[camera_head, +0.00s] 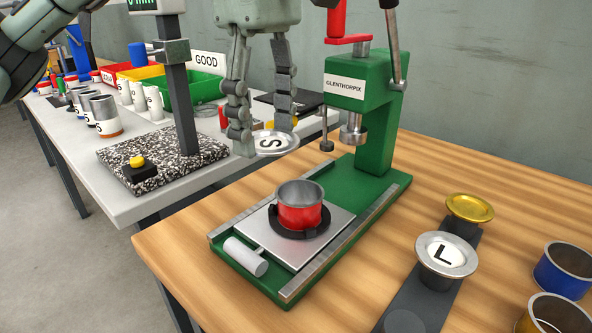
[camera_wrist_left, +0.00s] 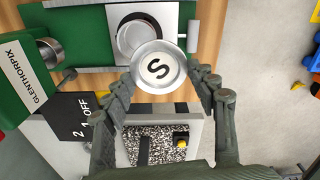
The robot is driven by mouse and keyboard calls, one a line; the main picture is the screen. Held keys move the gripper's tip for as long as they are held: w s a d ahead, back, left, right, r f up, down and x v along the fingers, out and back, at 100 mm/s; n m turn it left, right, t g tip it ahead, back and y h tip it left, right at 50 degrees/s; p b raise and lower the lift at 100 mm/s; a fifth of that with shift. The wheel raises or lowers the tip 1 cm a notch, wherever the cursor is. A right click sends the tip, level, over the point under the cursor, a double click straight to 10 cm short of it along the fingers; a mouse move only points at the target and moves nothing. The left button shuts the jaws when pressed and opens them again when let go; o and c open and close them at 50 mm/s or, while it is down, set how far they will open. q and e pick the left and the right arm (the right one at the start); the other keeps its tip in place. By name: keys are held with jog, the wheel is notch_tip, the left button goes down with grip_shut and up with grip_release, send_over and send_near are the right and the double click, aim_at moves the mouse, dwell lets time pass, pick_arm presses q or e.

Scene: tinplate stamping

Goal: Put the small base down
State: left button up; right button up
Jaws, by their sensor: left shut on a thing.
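The small base (camera_head: 274,144) is a round silvery disc with a white face marked S. My left gripper (camera_head: 262,131) is shut on it, with a finger on each side of its rim, and holds it in the air behind the green press's plate. The wrist view shows the small base (camera_wrist_left: 157,68) at the fingertips (camera_wrist_left: 162,80), S face visible. A red can body (camera_head: 300,212) with an open top stands in a black ring on the press's metal plate (camera_head: 262,237). My right gripper is not in view.
The green press (camera_head: 360,125) stands on the wooden table. To its right, a dark strip (camera_head: 415,291) bears a disc marked L (camera_head: 445,254) and a gold disc (camera_head: 470,207). The grey table behind holds a speckled gauge stand (camera_head: 160,185), cans, and red, yellow and green bins.

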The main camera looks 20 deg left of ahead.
aim_at(296, 136)
pick_arm(q)
jog(key=w+d+f, duration=0.2)
jog(key=w, duration=0.1)
jog(key=shift+d+f, duration=0.25)
jog(key=shift+f, duration=0.1)
jog(key=shift+f+b, duration=0.45)
jog(key=shift+f, duration=1.3)
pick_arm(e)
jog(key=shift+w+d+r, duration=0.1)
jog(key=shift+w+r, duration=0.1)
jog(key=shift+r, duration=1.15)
pick_arm(q)
jog(key=shift+f, duration=0.15)
jog(key=shift+f+b, duration=0.4)
jog(key=shift+f, duration=0.1)
jog(key=o, duration=0.4)
jog(key=shift+c, duration=0.2)
jog(key=shift+o, duration=0.6)
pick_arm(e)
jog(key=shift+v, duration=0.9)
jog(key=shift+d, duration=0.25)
